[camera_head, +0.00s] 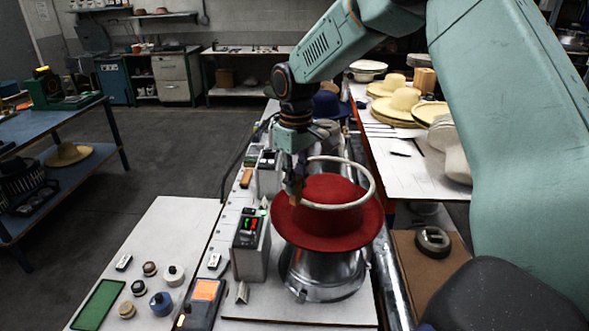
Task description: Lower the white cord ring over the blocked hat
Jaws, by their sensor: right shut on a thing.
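The red hat (325,226) sits brim down on a round metal press base (328,272) on the bench. The white cord ring (369,178) is tilted around the upper part of the hat's crown, its far side higher and its near side across the crown's front. Whether it touches the felt I cannot tell. My right gripper (295,194) is shut on the cord ring at its left side, just above the hat's brim. Its fingertips are small and partly hidden. My left gripper is not in view.
Control boxes (250,246) stand close to the left of the hat. An orange-screen device (203,300), small knobs and a green pad (98,305) lie at the front left. Straw hats (404,99) are stacked on the right-hand table. A brown board (425,270) lies right of the press.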

